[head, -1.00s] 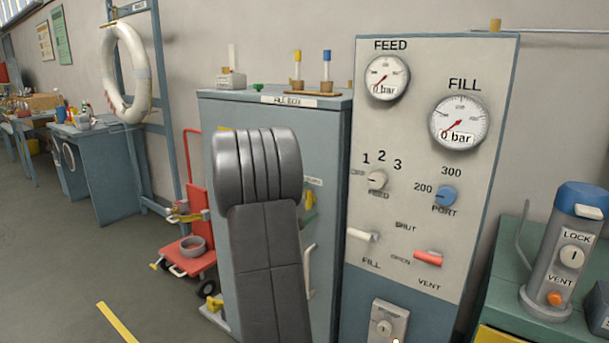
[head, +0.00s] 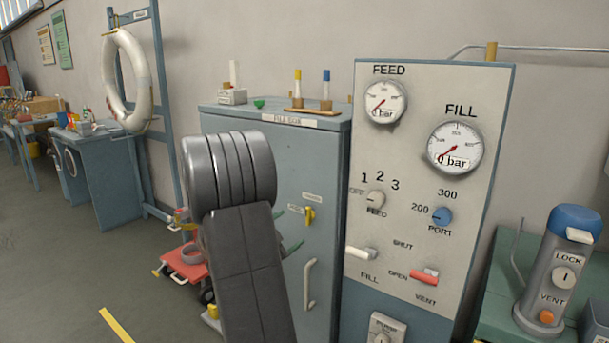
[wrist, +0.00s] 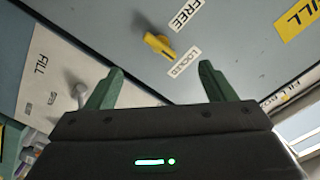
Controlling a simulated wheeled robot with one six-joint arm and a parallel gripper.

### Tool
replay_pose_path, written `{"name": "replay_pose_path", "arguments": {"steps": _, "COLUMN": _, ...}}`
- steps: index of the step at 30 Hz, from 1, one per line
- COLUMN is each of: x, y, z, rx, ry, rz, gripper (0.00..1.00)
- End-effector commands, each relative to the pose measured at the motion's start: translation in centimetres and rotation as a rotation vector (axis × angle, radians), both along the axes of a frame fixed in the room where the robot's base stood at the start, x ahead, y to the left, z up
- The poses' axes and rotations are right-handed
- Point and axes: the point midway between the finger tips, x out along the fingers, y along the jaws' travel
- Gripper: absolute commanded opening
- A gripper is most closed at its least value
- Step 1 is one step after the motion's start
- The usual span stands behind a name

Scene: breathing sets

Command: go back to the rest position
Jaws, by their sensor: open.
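My gripper (head: 287,229) shows in the head view only as green fingertips beside my dark arm, in front of the fill box door. In the wrist view its two green fingers (wrist: 161,82) are spread apart with nothing between them. The yellow latch (wrist: 160,46) sits on the door beyond the fingertips, apart from them, between the labels FREE and LOCKED. The latch also shows on the fill box (head: 310,215), roughly upright, to the right of the fingers. My arm hides part of the door.
The fill panel (head: 410,230) with gauges, knobs and levers stands close on the right. A grey cylinder with a blue cap (head: 570,230) is further right. A red cart (head: 187,262) stands behind my arm on the left. Open floor lies at far left.

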Motion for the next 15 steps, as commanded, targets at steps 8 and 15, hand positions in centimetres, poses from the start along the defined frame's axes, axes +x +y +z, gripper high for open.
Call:
{"name": "replay_pose_path", "arguments": {"steps": 8, "x": -3.3, "y": 2.4, "z": 0.0, "rx": 0.001, "ry": 0.000, "rz": 0.002, "gripper": 0.76}}
{"name": "replay_pose_path", "arguments": {"steps": 15, "x": -4.1, "y": 3.0, "z": 0.0, "rx": 0.001, "ry": -0.001, "rz": 0.000, "gripper": 0.76}}
